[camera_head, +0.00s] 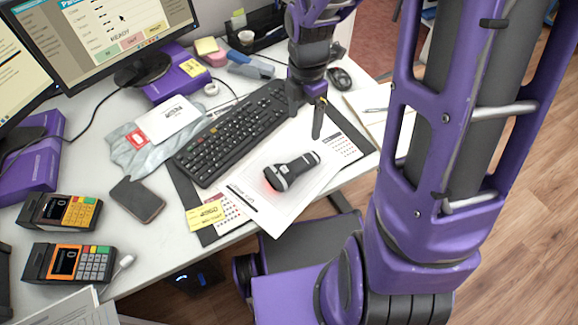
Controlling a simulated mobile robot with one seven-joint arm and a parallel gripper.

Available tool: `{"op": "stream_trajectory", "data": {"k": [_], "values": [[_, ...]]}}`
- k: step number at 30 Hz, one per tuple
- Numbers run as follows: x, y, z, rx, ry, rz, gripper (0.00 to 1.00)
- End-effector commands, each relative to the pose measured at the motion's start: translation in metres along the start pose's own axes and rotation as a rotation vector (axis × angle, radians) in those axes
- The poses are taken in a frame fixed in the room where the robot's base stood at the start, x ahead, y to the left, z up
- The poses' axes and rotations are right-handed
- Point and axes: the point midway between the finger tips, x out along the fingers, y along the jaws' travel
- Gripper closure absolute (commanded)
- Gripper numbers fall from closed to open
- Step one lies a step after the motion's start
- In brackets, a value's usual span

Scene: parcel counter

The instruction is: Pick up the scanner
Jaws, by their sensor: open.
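The scanner (291,171) is a black and grey handheld device with a red glow at its left end. It lies on white paper sheets (262,212) near the front edge of the counter. My gripper (305,122) is above and beyond the scanner, by the right end of the keyboard, with its fingers pointing down. The fingers are apart with nothing between them. The gripper does not touch the scanner.
A black keyboard (232,133) lies behind the scanner. A phone (137,199) and two card terminals (68,263) are at the left. A mouse (340,79) sits at the back right. The counter's front edge runs close to the papers.

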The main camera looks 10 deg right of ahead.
Motion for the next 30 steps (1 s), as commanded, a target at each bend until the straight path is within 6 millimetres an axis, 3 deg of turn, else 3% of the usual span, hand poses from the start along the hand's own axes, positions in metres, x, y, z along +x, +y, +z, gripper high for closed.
{"op": "stream_trajectory", "data": {"k": [1,9,20,30], "values": [[0.016,-0.001,-0.001,-0.001,0.003,-0.005,0.12],[0.074,-0.001,-0.001,0.001,0.002,-0.002,0.12],[0.106,-0.002,-0.001,0.003,0.001,-0.001,0.12],[0.148,-0.008,-0.001,0.004,0.0,0.001,0.12]]}}
